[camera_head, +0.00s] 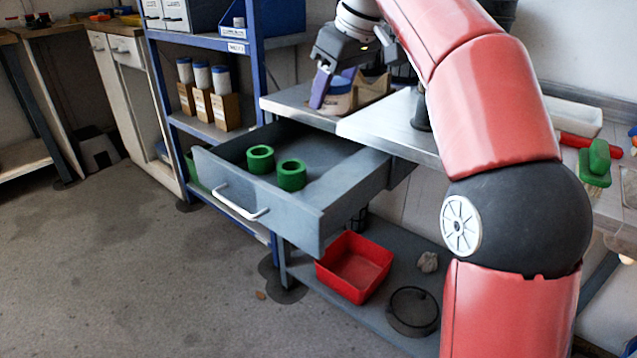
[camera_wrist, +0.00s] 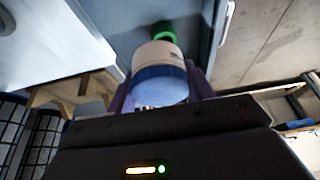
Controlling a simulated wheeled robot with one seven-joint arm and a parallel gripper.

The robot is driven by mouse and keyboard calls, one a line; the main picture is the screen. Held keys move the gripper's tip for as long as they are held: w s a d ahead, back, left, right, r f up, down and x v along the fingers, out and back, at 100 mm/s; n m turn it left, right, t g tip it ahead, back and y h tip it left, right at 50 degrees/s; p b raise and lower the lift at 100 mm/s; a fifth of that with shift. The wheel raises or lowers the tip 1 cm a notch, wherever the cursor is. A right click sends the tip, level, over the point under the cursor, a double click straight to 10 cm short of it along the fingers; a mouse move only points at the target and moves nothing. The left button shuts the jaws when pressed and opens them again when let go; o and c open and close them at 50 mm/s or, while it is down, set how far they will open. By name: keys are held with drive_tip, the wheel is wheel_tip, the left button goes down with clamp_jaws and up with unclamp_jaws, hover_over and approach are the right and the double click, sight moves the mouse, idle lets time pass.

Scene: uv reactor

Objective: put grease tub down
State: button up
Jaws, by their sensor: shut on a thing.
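The grease tub, cream-white with a blue end, is between the fingers of my gripper (camera_head: 334,92). It shows in the wrist view (camera_wrist: 159,68) with a purple finger on each side, and in the head view (camera_head: 341,102) it is partly hidden by a finger. My gripper (camera_wrist: 160,88) is shut on the tub. The tub is at the left part of the metal bench top (camera_head: 385,125), close to a wooden holder (camera_head: 374,88). I cannot tell whether its base touches the bench.
An open grey drawer (camera_head: 338,197) juts out below the bench, with two green rings (camera_head: 276,167) inside. A blue shelf rack (camera_head: 220,134) at the left bears several white containers in wooden blocks. A red bin (camera_head: 354,267) sits on the lower shelf. The floor at left is clear.

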sight(325, 197)
wheel_tip(325, 197, down, 19)
drive_tip(key=b, duration=0.7)
drive_tip(key=shift+d, duration=0.15)
drive_tip(key=shift+f, duration=0.1)
drive_tip(key=shift+f, duration=0.15)
drive_tip(key=o, duration=1)
drive_tip(key=shift+d+r, duration=0.1)
drive_tip(key=shift+r, duration=0.45)
drive_tip(key=p+v, duration=0.3)
drive_tip(key=v, duration=0.8)
drive_tip(key=shift+s+d+r, duration=0.1)
drive_tip(key=shift+r, duration=0.05)
